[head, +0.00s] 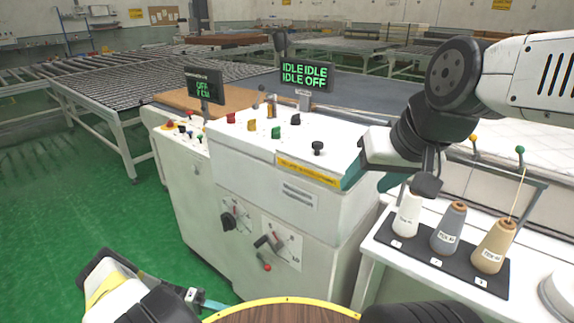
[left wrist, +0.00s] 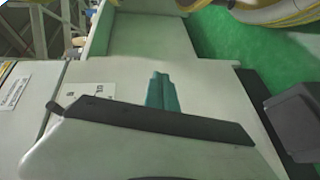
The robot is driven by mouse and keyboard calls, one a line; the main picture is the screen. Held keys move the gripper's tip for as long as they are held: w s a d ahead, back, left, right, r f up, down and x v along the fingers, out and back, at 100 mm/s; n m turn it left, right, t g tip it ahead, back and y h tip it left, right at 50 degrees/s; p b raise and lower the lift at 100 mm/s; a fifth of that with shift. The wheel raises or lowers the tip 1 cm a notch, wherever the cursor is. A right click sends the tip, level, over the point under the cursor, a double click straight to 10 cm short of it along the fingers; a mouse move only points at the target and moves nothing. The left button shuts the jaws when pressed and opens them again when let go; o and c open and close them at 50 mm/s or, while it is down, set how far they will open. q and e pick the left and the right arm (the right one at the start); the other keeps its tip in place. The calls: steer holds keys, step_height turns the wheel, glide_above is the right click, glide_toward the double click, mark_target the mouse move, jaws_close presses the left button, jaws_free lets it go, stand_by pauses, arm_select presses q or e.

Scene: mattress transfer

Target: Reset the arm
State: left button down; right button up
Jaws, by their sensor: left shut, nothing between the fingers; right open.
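My right arm comes in from the right in the head view. Its gripper (head: 368,183) hangs beside the right end of the white control cabinet (head: 275,175), with its teal fingers apart and nothing between them. I cannot tell whether it touches the cabinet. My left gripper (head: 214,304) is low at the bottom left of the head view, in front of the cabinet, and only partly shows. In the left wrist view its teal fingers (left wrist: 160,92) are together and hold nothing.
The cabinet has coloured knobs on top, front levers (head: 268,243) and two displays (head: 306,75). Several thread cones (head: 447,230) stand on a dark tray on a white table at right. A roller conveyor (head: 110,95) is at left. Green floor (head: 60,215) is clear at left.

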arm_select(q)
steer(key=w+a+r+g+y, duration=0.15)
steer(key=w+r+y, duration=0.3)
steer(key=r, duration=0.95)
steer(key=w+a+r+y, duration=0.2)
steer(key=w+r+y, duration=0.25)
steer(key=r, duration=0.95)
step_height(320, 180, up, 11)
steer(key=d+t+y, duration=0.1)
steer(key=d+y, duration=0.1)
steer(key=d, duration=0.1)
steer(key=s+d+r+n+t+y, duration=0.1)
steer(key=s+d+r+t, duration=0.1)
steer(key=s+r, duration=0.35)
steer(key=s+d+r+t+y, duration=0.1)
steer(key=s+d+r+t, duration=0.1)
steer(key=r, duration=0.7)
steer(key=s+d+r+n+t, duration=0.1)
steer(key=s+d+r+t, duration=0.1)
steer(key=s, duration=0.5)
steer(key=s+d+r+n+t, duration=0.1)
steer(key=s+r+t, duration=0.2)
steer(key=s, duration=0.4)
steer(key=shift+d+r+y, duration=0.3)
steer(key=shift+d+r, duration=0.05)
steer(key=shift+r, duration=0.55)
